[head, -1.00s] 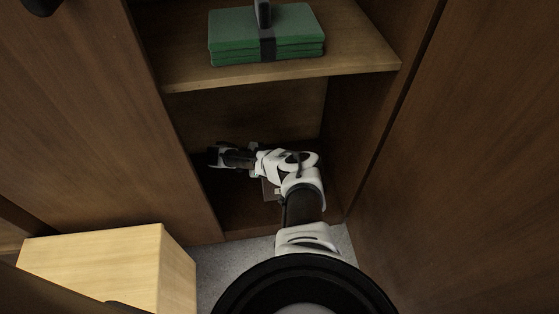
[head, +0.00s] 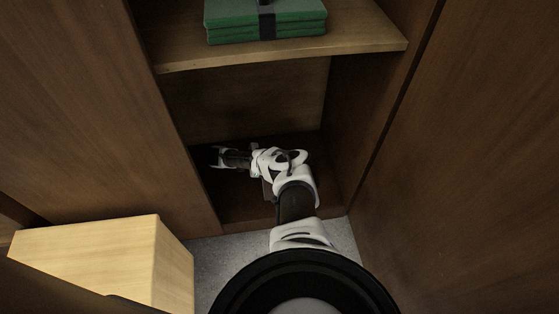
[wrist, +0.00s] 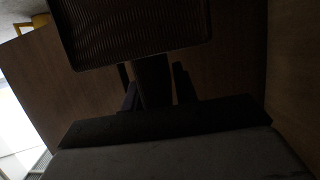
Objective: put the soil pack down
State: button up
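In the head view my gripper (head: 219,157) points left, low inside the lower compartment (head: 258,207) of a wooden cabinet. Its two fingers look spread apart. In the dim wrist view, the fingers (wrist: 156,92) stand on either side of a dark strap-like part (wrist: 152,78). Above it shows a dark, finely ridged block (wrist: 135,32), probably the soil pack. I see a narrow gap by the strap. No pack shows clearly at the gripper in the head view; the cabinet's left upright may hide it.
A shelf (head: 350,42) above the arm carries a green stack with a black band (head: 290,28). The cabinet's left panel (head: 110,120) and right side (head: 365,130) flank the arm closely. A pale wooden box (head: 90,255) stands at the lower left on grey floor (head: 225,265).

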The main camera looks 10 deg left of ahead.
jog(key=shift+o, duration=1.1)
jog(key=p+v, duration=0.2)
jog(key=v, duration=0.5)
jog(key=shift+a, duration=0.3)
jog(key=shift+s+r, duration=0.1)
